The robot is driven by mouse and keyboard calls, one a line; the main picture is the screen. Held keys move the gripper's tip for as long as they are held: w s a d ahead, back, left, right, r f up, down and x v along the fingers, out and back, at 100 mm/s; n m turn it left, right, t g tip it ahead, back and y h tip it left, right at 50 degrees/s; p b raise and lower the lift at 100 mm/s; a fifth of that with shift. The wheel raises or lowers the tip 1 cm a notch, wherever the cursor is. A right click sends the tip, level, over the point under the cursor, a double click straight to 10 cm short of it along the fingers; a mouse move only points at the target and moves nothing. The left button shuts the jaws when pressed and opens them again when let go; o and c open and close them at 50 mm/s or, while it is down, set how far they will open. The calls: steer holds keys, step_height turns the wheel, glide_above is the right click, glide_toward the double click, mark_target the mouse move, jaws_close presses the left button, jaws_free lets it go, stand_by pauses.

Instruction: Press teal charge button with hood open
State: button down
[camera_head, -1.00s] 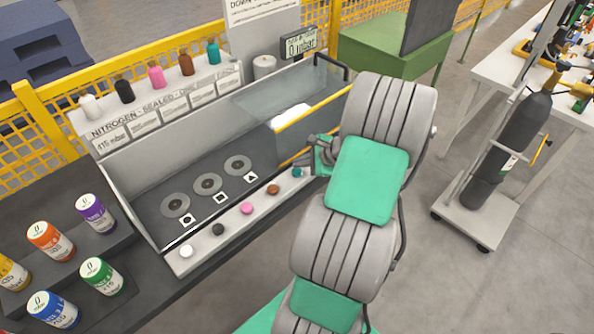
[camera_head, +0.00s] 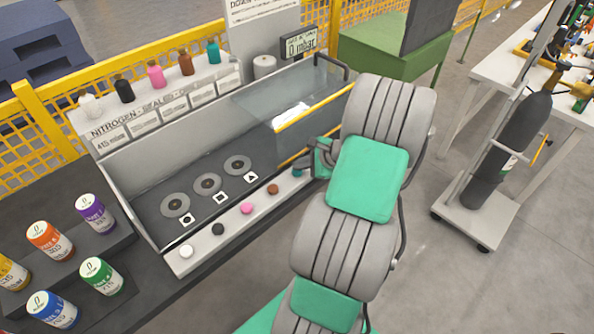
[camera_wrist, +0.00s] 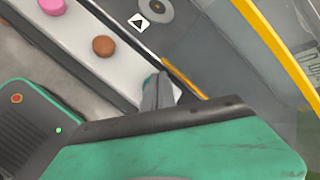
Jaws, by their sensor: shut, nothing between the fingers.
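The teal charge button (camera_head: 297,172) is at the right end of a row of round buttons on the bench's white front ledge. In the wrist view only a sliver of teal (camera_wrist: 149,80) shows, beside my gripper's finger. My gripper (camera_wrist: 160,90) is shut and empty, its tip at or just over the button; I cannot tell whether it touches. In the head view my arm and wrist hide most of the fingers. The clear hood (camera_head: 283,95) with a yellow-edged bar (camera_head: 312,108) stands at the right part of the bench; its left part is uncovered.
Brown (camera_head: 272,188), pink (camera_head: 247,208), black (camera_head: 218,229) and white (camera_head: 187,251) buttons line the ledge. Three round discs with symbol tiles lie in the trough. Labelled cans (camera_head: 102,276) stand left. A display (camera_head: 299,45) reads 0 mbar. A cylinder cart (camera_head: 480,215) stands right.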

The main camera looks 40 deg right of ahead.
mark_target(300, 172)
steer(key=shift+f, duration=0.55)
steer(key=shift+r, duration=0.15)
stand_by(0.5)
steer(key=shift+r+p, duration=0.8)
steer(key=shift+r, duration=0.1)
step_height(300, 172, up, 5)
steer(key=p, duration=0.4)
steer(key=shift+r+p, duration=0.1)
steer(key=shift+p, duration=0.25)
stand_by(0.8)
